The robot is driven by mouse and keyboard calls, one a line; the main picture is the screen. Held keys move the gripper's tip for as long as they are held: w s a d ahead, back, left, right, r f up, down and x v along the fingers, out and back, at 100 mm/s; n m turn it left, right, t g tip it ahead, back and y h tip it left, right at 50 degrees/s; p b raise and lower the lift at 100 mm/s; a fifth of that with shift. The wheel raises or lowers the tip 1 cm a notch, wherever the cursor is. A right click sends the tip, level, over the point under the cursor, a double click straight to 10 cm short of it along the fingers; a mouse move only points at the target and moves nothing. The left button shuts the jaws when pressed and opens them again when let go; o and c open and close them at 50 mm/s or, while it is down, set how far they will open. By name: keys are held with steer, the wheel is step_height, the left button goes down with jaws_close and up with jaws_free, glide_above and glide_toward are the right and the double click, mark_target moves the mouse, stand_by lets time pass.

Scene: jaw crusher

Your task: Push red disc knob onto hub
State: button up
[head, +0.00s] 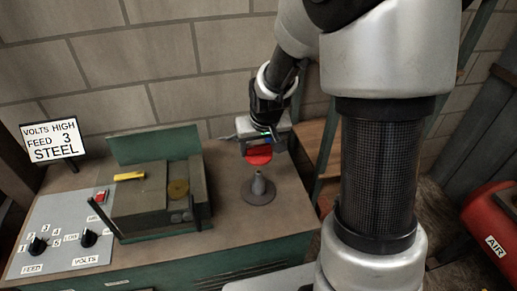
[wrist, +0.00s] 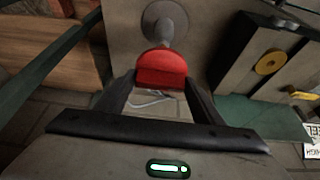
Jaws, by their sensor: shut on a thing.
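The red disc knob (head: 258,156) is held between the fingers of my gripper (head: 260,147). In the wrist view the red knob (wrist: 161,70) sits between my two dark fingers (wrist: 160,82). A grey tapered post (head: 259,186) on a round base stands on the bench under the knob. The grey post also shows in the wrist view (wrist: 166,27), just beyond the knob. The knob looks to be above the post's top; whether they touch is hard to tell.
The crusher box (head: 140,200) with a yellow piece (head: 129,176) stands left of the post. A control panel (head: 62,235) with dials and a red switch is at far left. A sign (head: 53,140) reads VOLTS HIGH, FEED 3, STEEL. A red AIR tank (head: 493,225) is at right.

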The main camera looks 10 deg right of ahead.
mark_target(258, 170)
steer(key=shift+f, duration=0.15)
steer(key=shift+f+b, duration=2.1)
steer(key=shift+f, duration=0.7)
steer(key=shift+f+b, duration=0.65)
steer(key=shift+b, duration=0.2)
stand_by(0.4)
steer(key=o, duration=1)
steer(key=shift+o, duration=0.2)
steer(key=shift+r, duration=0.1)
steer(key=p+v, duration=0.3)
steer(key=v, duration=1.4)
steer(key=shift+r, duration=0.25)
